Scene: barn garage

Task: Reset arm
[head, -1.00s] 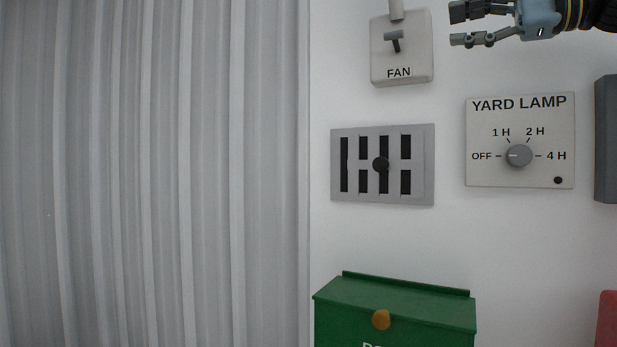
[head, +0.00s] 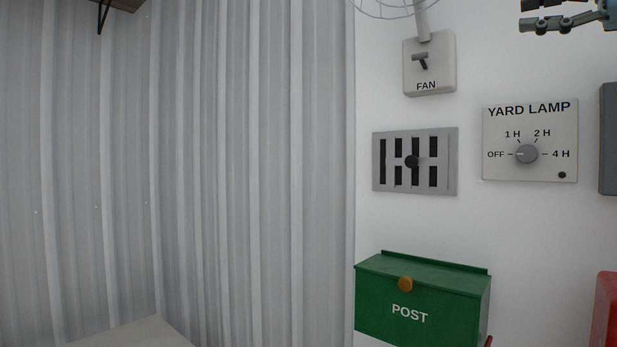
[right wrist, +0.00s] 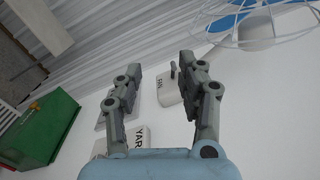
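My right gripper (head: 541,14) shows at the top right corner of the head view, in front of the white wall and above the yard lamp panel. In the right wrist view its two fingers (right wrist: 160,95) stand apart with nothing between them, so it is open and empty. It touches nothing that I can see. My left gripper is in neither view.
The wall carries a fan switch box (head: 438,78), a grey slotted lever plate (head: 451,165), a yard lamp dial panel (head: 500,168) pointing at OFF and a green post box (head: 450,290). A caged fan (right wrist: 262,40) is near the right gripper. Corrugated metal (head: 250,150) covers the left.

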